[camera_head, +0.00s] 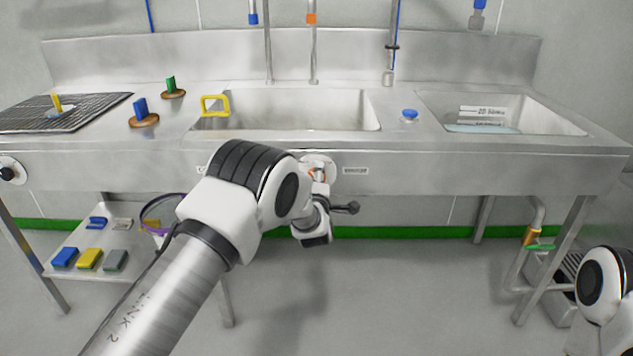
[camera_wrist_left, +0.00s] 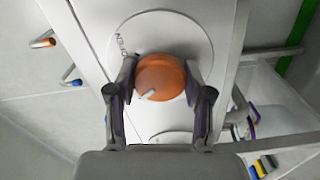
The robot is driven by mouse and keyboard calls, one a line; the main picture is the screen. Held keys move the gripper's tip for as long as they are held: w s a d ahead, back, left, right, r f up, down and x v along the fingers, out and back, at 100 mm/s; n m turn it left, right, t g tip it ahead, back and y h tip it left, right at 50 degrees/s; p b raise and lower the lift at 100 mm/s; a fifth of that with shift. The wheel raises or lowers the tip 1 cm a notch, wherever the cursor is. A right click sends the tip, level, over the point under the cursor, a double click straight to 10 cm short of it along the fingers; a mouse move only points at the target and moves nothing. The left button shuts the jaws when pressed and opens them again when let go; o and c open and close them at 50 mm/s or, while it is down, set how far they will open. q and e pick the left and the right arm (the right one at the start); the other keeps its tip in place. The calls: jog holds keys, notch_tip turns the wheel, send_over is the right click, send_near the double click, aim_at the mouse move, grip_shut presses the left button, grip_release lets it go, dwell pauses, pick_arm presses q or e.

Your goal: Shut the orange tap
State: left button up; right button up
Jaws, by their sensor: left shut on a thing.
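The orange tap (camera_wrist_left: 161,77) is a round knob with a white pointer mark, set on a round white plate (camera_wrist_left: 190,35) with small lettering. In the left wrist view my left gripper (camera_wrist_left: 160,80) has one finger on each side of the knob and is shut on it. My right gripper is not in view; only part of my right arm shows at the lower right.
The steel sink unit (camera_head: 400,158) has two basins. A lower shelf (camera_head: 125,240) holds several colored blocks. Another white dial plate (camera_head: 12,168) is at far left.

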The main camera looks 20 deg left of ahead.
pick_arm(q)
jog(key=shift+n+b, duration=0.3)
jog(key=shift+n, duration=0.9)
jog(key=o, duration=1.2)
jog(key=shift+c, duration=0.2)
jog(key=v, duration=1.2)
